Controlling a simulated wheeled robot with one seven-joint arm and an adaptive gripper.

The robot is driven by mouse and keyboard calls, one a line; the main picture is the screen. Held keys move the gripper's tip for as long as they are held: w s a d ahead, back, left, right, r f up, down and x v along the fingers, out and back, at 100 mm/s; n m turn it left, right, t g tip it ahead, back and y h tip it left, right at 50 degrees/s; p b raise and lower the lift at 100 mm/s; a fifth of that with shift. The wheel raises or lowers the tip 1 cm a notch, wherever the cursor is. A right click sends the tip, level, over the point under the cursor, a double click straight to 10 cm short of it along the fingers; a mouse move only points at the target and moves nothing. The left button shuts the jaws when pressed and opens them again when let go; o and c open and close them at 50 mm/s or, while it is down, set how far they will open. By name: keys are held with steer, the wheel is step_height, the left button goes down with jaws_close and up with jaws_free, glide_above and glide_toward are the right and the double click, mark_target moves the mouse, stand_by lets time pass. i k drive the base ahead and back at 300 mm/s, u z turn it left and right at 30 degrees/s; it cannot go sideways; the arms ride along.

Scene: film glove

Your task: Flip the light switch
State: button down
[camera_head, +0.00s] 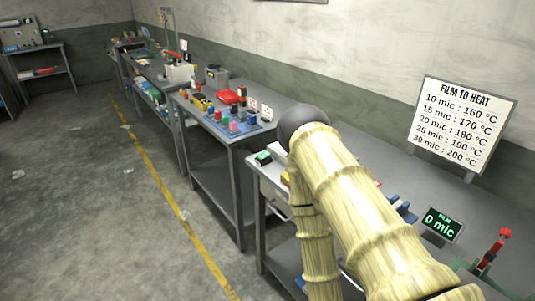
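I cannot make out a light switch in the head view. A red-tipped lever (504,235) stands on the near workbench at the lower right, but I cannot tell that it is a light switch. My arm fills the middle of the view, bending at a dark round joint and running down past the bottom edge. My gripper is not in view, so its opening and anything in it are hidden.
The near workbench (480,213) carries a film-to-heat sign (462,122) and a small display (442,225) reading "0 mic". A second bench holds a blue mat (217,128) with several coloured items. Open floor (90,220) with a yellow line lies left.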

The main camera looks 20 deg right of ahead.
mark_target(265, 154)
steer(key=u, duration=0.6)
steer(key=k, duration=0.1)
steer(key=z, duration=1.3)
steer(key=i, duration=0.5)
steer(key=u, duration=0.5)
